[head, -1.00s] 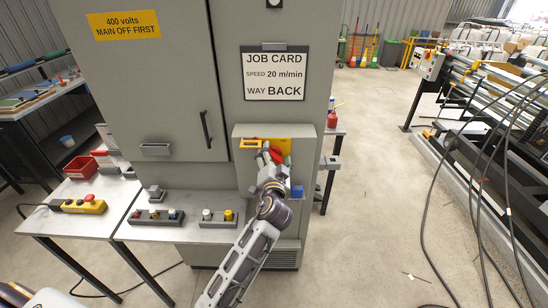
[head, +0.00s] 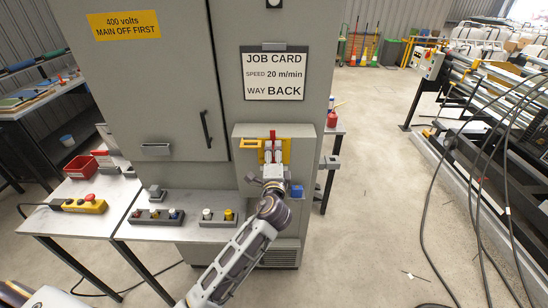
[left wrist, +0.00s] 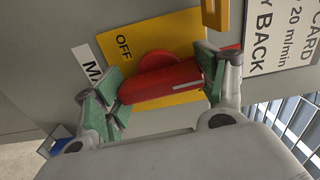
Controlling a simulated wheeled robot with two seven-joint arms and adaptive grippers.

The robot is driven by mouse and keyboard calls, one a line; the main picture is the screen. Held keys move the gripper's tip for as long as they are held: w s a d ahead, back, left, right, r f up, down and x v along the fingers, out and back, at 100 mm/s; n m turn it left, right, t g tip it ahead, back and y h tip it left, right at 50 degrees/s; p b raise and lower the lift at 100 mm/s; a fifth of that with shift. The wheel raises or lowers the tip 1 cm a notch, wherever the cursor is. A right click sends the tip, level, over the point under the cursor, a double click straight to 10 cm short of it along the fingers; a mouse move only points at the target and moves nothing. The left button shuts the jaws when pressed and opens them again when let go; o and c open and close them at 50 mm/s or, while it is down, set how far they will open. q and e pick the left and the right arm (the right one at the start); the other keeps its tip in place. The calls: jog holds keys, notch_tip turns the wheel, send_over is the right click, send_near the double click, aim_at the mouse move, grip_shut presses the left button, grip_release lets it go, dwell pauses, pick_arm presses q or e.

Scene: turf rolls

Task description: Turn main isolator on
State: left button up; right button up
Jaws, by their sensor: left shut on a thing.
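The main isolator has a red handle (head: 272,136) on a yellow plate (head: 285,149), on the front of a grey box on the cabinet. The handle points straight up in the head view. My left gripper (head: 272,154) is at the handle. In the left wrist view the green-padded fingers of my left gripper (left wrist: 162,90) are shut on the red handle (left wrist: 160,84), one at each end of the part that shows. The word OFF shows on the yellow plate (left wrist: 118,50) beside the red hub; any ON mark is hidden. My right gripper is not in view.
A yellow hasp (head: 248,143) sticks out left of the plate. A blue block (head: 297,191) is at the box's lower right. A job card (head: 275,73) hangs above. Button boxes (head: 157,217) stand on the table at left.

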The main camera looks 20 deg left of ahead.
pick_arm(q)
jog(key=shift+f+m, duration=0.1)
jog(key=shift+m, duration=0.3)
jog(key=o, duration=1)
jog(key=shift+s, duration=0.2)
jog(key=shift+v, duration=5.85)
